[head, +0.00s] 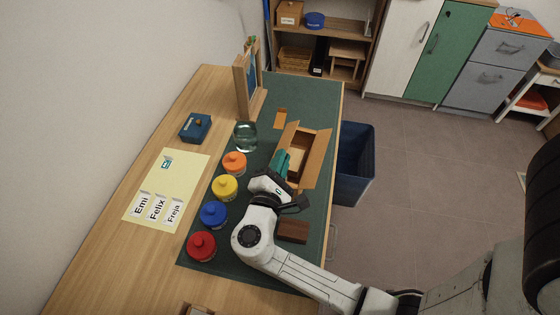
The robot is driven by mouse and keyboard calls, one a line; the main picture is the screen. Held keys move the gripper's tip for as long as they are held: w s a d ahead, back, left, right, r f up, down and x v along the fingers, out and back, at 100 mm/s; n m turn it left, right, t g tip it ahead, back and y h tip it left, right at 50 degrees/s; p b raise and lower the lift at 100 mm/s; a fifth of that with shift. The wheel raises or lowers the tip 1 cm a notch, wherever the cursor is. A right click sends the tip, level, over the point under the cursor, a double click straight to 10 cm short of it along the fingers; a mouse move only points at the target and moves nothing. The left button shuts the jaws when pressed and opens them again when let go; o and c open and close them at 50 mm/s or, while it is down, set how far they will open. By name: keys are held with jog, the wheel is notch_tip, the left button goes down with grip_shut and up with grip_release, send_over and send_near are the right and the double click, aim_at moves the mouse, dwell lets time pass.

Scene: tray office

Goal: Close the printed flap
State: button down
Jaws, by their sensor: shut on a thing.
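An open cardboard box (298,163) stands on the green mat, with flaps raised. Its left flap (289,136) stands up on the side of my gripper, and its right flap (319,160) stands up on the far side. No print can be made out on either flap from here. My gripper (280,160), with teal fingers, is at the left side of the box and shut on the left flap. The fingers and wrist hide the near part of that flap and the box's near left corner.
Orange, yellow, blue and red-lidded jars (227,187) line the mat left of my arm. A glass bowl (245,136) and a flat tan piece (280,118) lie beyond. A brown block (293,230) is nearer; a blue bin (355,165) stands right of the table.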

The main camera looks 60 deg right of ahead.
dwell(0.3)
jog(key=c, duration=1.3)
grip_release()
jog(key=shift+c, duration=0.2)
jog(key=shift+f, duration=0.1)
